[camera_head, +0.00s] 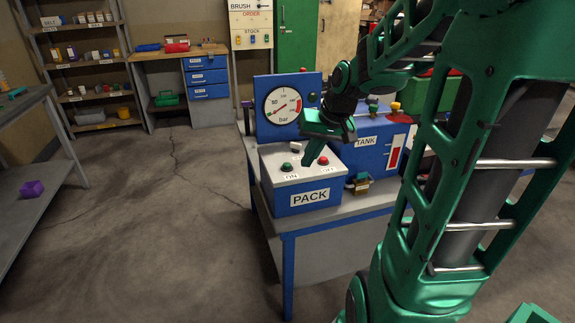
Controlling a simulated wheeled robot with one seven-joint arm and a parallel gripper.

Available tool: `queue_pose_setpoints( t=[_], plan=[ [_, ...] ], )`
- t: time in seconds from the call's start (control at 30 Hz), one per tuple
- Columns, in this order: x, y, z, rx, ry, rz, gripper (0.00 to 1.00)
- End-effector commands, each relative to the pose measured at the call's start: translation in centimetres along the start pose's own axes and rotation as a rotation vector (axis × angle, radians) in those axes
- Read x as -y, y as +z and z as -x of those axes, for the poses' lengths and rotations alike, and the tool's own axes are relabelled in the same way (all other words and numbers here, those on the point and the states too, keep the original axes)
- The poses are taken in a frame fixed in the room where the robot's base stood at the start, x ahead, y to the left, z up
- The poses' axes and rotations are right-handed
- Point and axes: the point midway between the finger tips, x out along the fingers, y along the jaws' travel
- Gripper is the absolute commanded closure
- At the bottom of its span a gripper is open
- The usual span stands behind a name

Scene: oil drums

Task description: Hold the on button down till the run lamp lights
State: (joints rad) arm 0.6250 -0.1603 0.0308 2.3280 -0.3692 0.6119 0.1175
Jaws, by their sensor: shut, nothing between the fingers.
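The PACK box (303,184) is a blue box with a pale sloped top, standing on a blue-legged table. The green button (287,166) above the ON label sits on its left; the red button (323,160) above the OFF label sits on its right. My gripper (308,164) is shut and empty, pointing down over the box top between the two buttons, to the right of the green one. I cannot tell whether the tips touch the top. A small pale piece (297,148) shows behind the buttons. I see no lamp marked as the run lamp, and no lit lamp.
A gauge panel (262,124) stands behind the box. The blue TANK unit (372,152) stands to its right, partly behind my arm. A small brown and green object (359,184) lies on the table (345,206) beside the box.

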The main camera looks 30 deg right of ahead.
Motion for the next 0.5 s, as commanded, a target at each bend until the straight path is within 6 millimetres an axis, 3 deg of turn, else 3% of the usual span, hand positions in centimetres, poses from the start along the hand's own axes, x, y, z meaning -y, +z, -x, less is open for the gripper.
queue_pose_setpoints(
  t=[0.03, 0.1, 0.2, 0.3, 0.5],
  plan=[
    [0.3, -2.4, -0.8, -0.034, -0.048, -0.008, 1.00],
    [1.2, -5.3, -1.4, -0.086, -0.118, -0.009, 1.00],
    [2.2, -8.6, -1.8, -0.148, -0.207, -0.017, 1.00],
    [2.9, -10.7, -1.8, -0.191, -0.271, -0.026, 1.00],
    [3.4, -12.2, -1.6, -0.223, -0.319, -0.031, 1.00]
  ],
)
